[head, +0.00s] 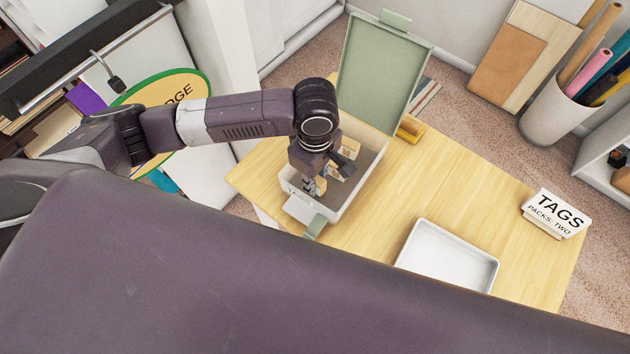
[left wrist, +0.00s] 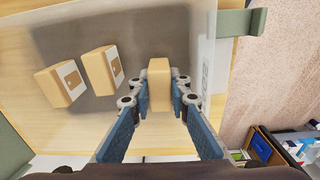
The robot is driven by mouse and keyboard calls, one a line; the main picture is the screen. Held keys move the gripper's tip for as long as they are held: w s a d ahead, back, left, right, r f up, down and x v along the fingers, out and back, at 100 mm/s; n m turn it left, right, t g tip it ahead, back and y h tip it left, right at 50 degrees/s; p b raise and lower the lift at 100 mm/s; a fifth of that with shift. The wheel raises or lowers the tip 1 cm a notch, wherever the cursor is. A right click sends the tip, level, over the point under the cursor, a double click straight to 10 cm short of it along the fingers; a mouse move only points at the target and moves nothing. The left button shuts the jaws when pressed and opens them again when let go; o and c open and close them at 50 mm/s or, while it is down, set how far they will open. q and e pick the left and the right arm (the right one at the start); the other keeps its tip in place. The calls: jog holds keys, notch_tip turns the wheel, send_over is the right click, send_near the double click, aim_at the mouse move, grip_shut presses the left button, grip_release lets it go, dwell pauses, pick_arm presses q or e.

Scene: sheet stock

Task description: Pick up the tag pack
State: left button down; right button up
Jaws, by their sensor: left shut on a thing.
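An open white box (head: 352,193) with a grey floor and a raised green lid (head: 381,78) stands on the wooden table (head: 440,190). My left gripper (head: 318,188) reaches down into the box. In the left wrist view, the blue-padded fingers of the left gripper (left wrist: 160,98) are shut on a small tan tag pack (left wrist: 159,82), one finger on each side. Two more tan packs with white labels, the nearer one (left wrist: 101,69) and the farther one (left wrist: 60,84), lie to the left of it. My right gripper is not in view.
An empty white tray (head: 446,262) lies on the table to the right of the box. A sign reading "TAGS PACKS: TWO" (head: 555,213) stands at the table's right end. A yellow object (head: 410,129) sits beside the box. The table between box and sign is clear.

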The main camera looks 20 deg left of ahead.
pick_arm(q)
notch_tip(320, 180, up, 19)
dwell(0.4)
